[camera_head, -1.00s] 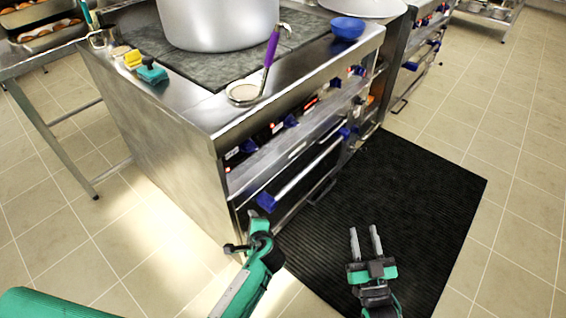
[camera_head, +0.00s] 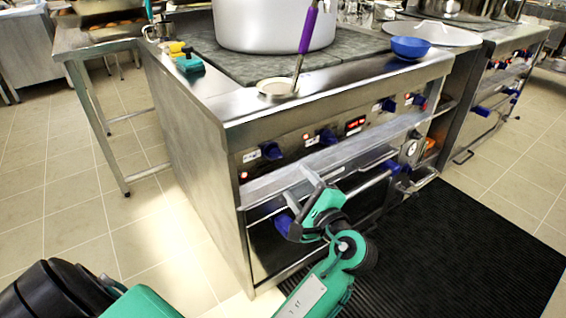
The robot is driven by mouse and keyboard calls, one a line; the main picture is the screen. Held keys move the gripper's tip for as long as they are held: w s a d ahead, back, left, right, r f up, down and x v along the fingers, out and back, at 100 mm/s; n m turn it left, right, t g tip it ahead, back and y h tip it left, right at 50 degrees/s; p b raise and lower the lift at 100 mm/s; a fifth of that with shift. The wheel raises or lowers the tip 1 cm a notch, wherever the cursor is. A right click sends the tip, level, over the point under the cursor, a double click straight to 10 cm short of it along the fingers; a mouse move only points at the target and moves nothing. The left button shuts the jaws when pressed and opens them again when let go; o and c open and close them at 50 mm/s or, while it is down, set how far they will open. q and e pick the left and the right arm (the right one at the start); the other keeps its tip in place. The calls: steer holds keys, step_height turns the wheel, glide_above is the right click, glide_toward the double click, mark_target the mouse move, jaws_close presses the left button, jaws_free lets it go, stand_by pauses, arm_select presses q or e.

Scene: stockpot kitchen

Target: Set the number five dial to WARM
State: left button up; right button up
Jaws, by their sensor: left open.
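A row of blue dials runs along the stove's front panel, each with a small white label: one at the left end (camera_head: 271,151), one to its right (camera_head: 327,137), and two further right (camera_head: 388,105) (camera_head: 418,101). The labels are too small to read, so I cannot tell which is number five or where any dial points. My left gripper (camera_head: 301,188) is open and empty, in front of the stove, below the two left dials in the picture and apart from them. My right gripper is not in view.
A red-lit display (camera_head: 355,123) sits between the dials. A ladle (camera_head: 304,45) with a purple handle, a large stockpot (camera_head: 273,22) and a blue bowl (camera_head: 410,47) stand on top. Blue-ended oven handles project below. A black mat (camera_head: 470,240) covers the floor in front.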

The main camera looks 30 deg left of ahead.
mark_target(276, 158)
arm_select(q)
steer(key=b+x, duration=0.2)
steer(key=x, duration=1)
steer(key=shift+b, duration=0.4)
steer(key=shift+f, duration=0.1)
steer(key=c, duration=1)
